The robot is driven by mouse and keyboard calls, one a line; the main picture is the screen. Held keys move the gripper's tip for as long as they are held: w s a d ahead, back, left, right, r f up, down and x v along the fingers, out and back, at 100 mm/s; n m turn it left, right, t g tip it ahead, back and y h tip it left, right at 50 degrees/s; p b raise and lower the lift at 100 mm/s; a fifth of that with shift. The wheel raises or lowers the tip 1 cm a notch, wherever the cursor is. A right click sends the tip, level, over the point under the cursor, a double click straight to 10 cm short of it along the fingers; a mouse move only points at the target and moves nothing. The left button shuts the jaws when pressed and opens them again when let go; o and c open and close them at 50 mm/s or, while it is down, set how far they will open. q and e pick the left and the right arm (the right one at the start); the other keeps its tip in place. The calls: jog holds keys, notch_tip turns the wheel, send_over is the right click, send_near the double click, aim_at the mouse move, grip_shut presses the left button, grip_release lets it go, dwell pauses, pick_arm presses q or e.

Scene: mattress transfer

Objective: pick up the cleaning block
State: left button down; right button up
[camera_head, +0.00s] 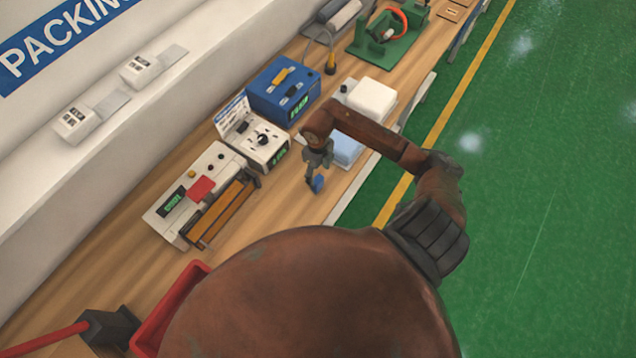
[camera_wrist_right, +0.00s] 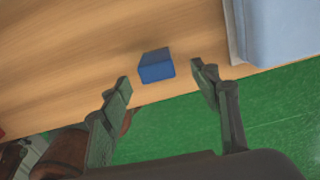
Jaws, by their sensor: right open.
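The cleaning block is a small blue block (camera_wrist_right: 156,66) lying on the wooden bench near its edge. It also shows in the head view as a small blue spot (camera_head: 318,184). My right gripper (camera_wrist_right: 163,77) is open and empty in the right wrist view. Its two fingers are apart, one to each side of the block, with the block a little beyond the tips. In the head view my right gripper (camera_head: 313,173) is over the bench, close to the block. My left gripper is not in view.
A light blue slab (camera_head: 347,149) lies close by, right of the block in the wrist view (camera_wrist_right: 280,25). A white dial device (camera_head: 262,146), a blue box (camera_head: 283,92) and a roller machine (camera_head: 190,190) stand behind. A red bin (camera_head: 170,300) is at lower left. Bench left of the block is clear.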

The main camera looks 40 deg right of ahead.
aim_at(318, 179)
jog(key=f, duration=0.3)
jog(key=f+p, duration=0.1)
jog(key=f, duration=0.1)
jog(key=shift+a+f+p, duration=0.2)
jog(key=shift+f+p, duration=0.1)
jog(key=shift+f, duration=0.1)
jog(key=shift+c, duration=0.4)
jog(key=c, duration=1.2)
jog(key=shift+r, duration=0.1)
